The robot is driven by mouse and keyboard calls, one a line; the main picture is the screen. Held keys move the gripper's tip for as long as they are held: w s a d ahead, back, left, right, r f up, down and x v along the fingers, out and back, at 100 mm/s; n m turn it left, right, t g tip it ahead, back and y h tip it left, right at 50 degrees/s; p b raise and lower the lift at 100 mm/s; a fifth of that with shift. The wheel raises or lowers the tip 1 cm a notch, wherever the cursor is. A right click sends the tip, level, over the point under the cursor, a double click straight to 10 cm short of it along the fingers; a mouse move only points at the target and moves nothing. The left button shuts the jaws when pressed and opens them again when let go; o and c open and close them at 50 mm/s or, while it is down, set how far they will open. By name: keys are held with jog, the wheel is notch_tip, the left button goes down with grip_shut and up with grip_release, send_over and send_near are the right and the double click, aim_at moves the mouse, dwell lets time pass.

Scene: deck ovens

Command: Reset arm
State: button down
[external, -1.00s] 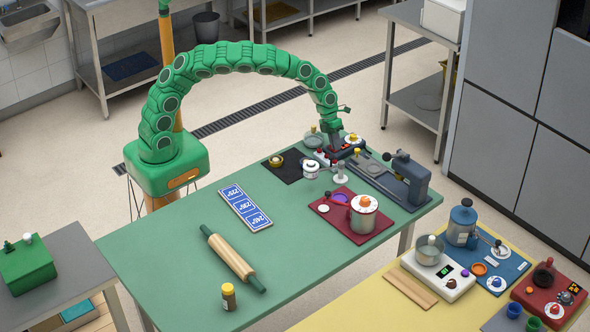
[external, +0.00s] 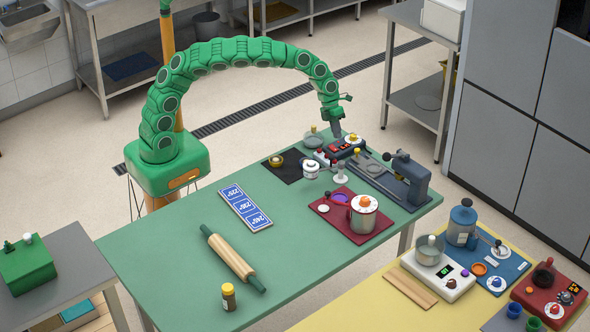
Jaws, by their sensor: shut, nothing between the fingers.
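My green segmented arm arches over the green table from its base block at the left. My gripper (external: 337,133) points down at the far end of the table, just above and behind the dark device with red parts (external: 345,148). It is shut and holds nothing. It looks apart from the device, though the gap is small in this view.
A grey clamp-like machine (external: 410,180) stands at the table's right end. A red board (external: 325,212) carries a metal pot (external: 363,214). The table's middle is mostly clear.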

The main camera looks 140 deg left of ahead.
notch_tip(320, 180, up, 7)
jog(key=w, duration=0.1)
jog(key=shift+w+r, duration=0.15)
jog(key=shift+r, duration=0.05)
jog(key=shift+a, duration=0.1)
